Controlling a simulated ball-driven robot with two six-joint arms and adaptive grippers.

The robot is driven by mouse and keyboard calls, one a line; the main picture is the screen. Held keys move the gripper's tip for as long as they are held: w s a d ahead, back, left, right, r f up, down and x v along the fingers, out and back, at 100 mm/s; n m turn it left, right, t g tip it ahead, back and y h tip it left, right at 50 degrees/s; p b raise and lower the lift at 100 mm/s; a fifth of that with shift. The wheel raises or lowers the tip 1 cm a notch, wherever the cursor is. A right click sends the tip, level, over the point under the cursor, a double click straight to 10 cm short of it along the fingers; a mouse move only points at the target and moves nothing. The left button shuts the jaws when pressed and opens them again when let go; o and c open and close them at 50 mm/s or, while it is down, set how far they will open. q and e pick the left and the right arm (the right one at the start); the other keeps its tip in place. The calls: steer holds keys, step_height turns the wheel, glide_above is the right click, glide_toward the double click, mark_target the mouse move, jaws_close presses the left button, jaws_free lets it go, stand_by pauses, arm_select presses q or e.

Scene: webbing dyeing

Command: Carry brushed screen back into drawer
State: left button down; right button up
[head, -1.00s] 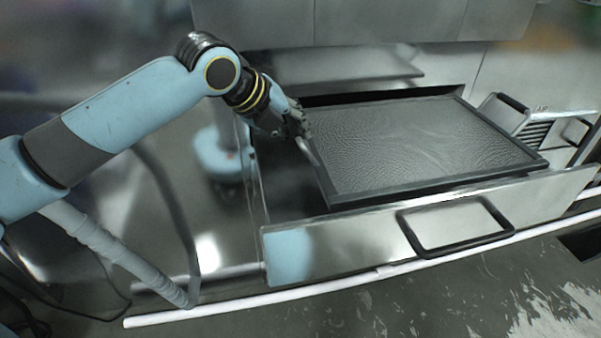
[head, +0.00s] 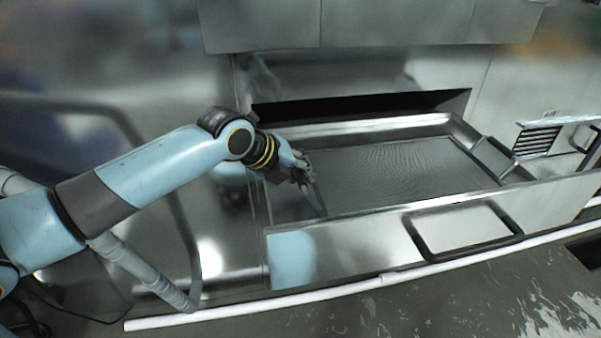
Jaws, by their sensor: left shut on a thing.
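The brushed screen (head: 405,168) is a dark grey textured panel. It lies low inside the open steel drawer (head: 350,244), below the rim, with the drawer front hiding its near edge. My left gripper (head: 314,190) is shut on the screen's left edge, inside the drawer's left part. The fingertips are small and dark, so the exact contact is hard to see. My right gripper is not in view.
The drawer front has a black-framed rectangular handle (head: 463,232). A dark opening (head: 360,107) lies behind the drawer. A slatted vent (head: 537,141) is on the right. A white pipe (head: 330,292) runs along the floor in front.

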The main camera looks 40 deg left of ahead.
arm_select(q)
steer(key=shift+w, duration=0.1)
steer(key=c, duration=1.9)
jaws_free()
steer(key=shift+f, duration=0.15)
steer(key=o, duration=0.4)
steer(key=shift+o, duration=0.2)
